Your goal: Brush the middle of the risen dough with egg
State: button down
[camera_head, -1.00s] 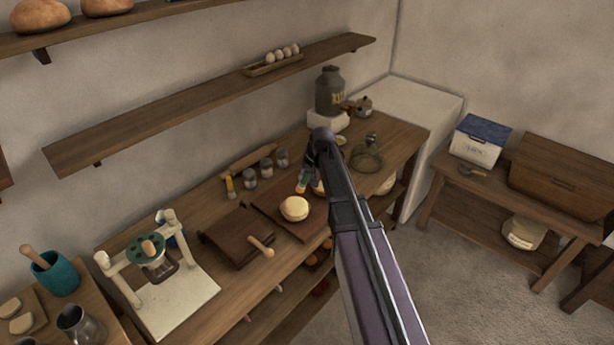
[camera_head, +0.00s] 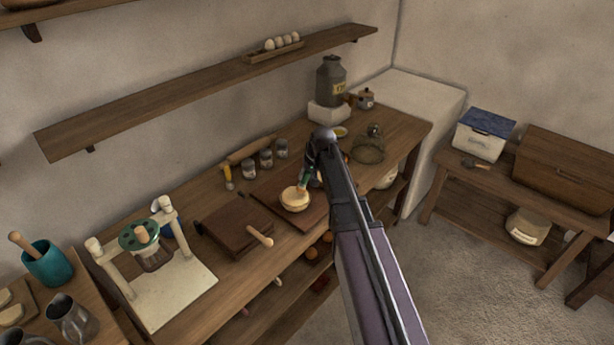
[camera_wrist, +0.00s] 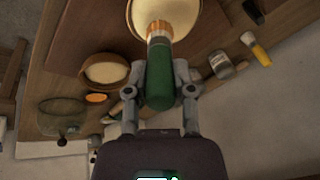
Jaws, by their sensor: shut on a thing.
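The dough (camera_head: 295,200) is a pale round with a tan edge, on a dark board (camera_head: 262,186) on the workbench. It also shows at the top of the wrist view (camera_wrist: 180,10). My gripper (camera_head: 308,176) is above and just behind the dough. In the wrist view, my gripper (camera_wrist: 160,88) is shut on the green handle of a brush (camera_wrist: 160,72). A small dish with yellow contents (camera_head: 340,132) stands farther back, perhaps the egg.
A second, yellow-handled brush (camera_head: 228,177) lies by several jars (camera_head: 266,159) and a rolling pin (camera_head: 252,149). A brown box-like board (camera_head: 232,226) is left of the dough. A pale-filled bowl (camera_wrist: 104,70) and a glass vessel (camera_head: 369,148) stand nearby.

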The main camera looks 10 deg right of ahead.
aim_at(306, 183)
jog(key=shift+f+b, duration=1.6)
dwell(1.2)
jog(key=shift+r, duration=0.1)
jog(key=shift+w+a, duration=0.5)
jog(key=shift+w, duration=0.2)
jog(key=shift+w+a, duration=0.45)
jog(key=shift+w, duration=0.2)
jog(key=shift+s, duration=0.1)
jog(key=shift+s+d, duration=0.5)
jog(key=shift+s, duration=0.15)
jog(key=shift+s+d, duration=0.45)
jog(key=shift+s, duration=0.2)
jog(key=shift+w, duration=0.1)
jog(key=shift+w+a, duration=0.5)
jog(key=shift+w, duration=0.15)
jog(key=shift+w+a, duration=0.45)
jog(key=shift+w, duration=0.2)
